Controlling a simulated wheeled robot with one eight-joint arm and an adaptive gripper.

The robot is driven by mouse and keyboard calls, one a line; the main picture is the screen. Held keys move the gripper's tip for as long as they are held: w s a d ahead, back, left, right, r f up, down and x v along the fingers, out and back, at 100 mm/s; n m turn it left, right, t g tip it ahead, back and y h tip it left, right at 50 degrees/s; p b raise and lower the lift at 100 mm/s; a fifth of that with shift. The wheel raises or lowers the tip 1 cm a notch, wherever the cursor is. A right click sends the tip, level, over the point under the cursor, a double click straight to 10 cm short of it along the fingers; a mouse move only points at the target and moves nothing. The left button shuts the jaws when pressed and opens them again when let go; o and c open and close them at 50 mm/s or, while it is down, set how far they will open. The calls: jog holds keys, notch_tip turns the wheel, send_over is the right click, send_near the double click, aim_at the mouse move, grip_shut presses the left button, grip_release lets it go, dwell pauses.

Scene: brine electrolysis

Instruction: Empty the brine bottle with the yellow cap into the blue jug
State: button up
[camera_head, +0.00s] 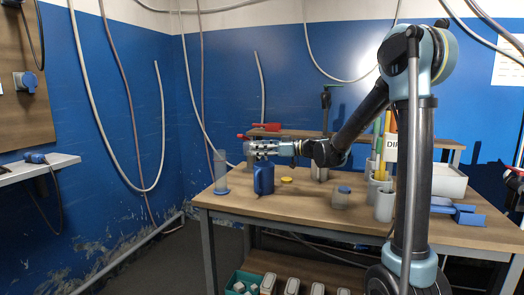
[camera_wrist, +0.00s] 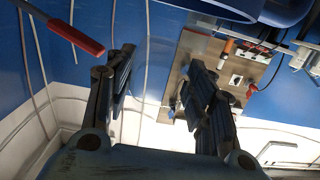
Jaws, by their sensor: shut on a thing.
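The blue jug (camera_head: 263,180) stands upright on the wooden table in the head view. My gripper (camera_head: 252,148) is level, points left and is directly above the jug. It is shut on what seems to be the clear brine bottle, which is hardly visible between the fingers, so its tilt and contents cannot be told. The yellow cap (camera_head: 287,180) lies loose on the table just right of the jug. In the wrist view my gripper's fingers (camera_wrist: 160,75) are spread apart, and a rounded blue form at the top edge (camera_wrist: 285,8) may be the jug.
A clear cylinder with a blue base (camera_head: 221,188) stands left of the jug. A blue-capped container (camera_head: 341,198) and white pots (camera_head: 384,205) stand to the right. The table's (camera_head: 290,213) front middle is clear. A red-handled object (camera_wrist: 75,35) shows in the wrist view.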

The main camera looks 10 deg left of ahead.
jog(key=shift+w, duration=0.1)
jog(key=shift+h, duration=0.3)
jog(key=h, duration=0.4)
jog(key=shift+a+f, duration=0.25)
jog(key=shift+f, duration=0.05)
notch_tip(320, 180, up, 2)
jog(key=h, duration=0.6)
jog(key=shift+a+r+g+h, duration=0.1)
jog(key=shift+g+h, duration=0.3)
jog(key=h, duration=0.3)
jog(key=r+h, duration=0.1)
jog(key=h, duration=0.1)
jog(key=shift+d+h, duration=0.25)
jog(key=shift+h, duration=0.05)
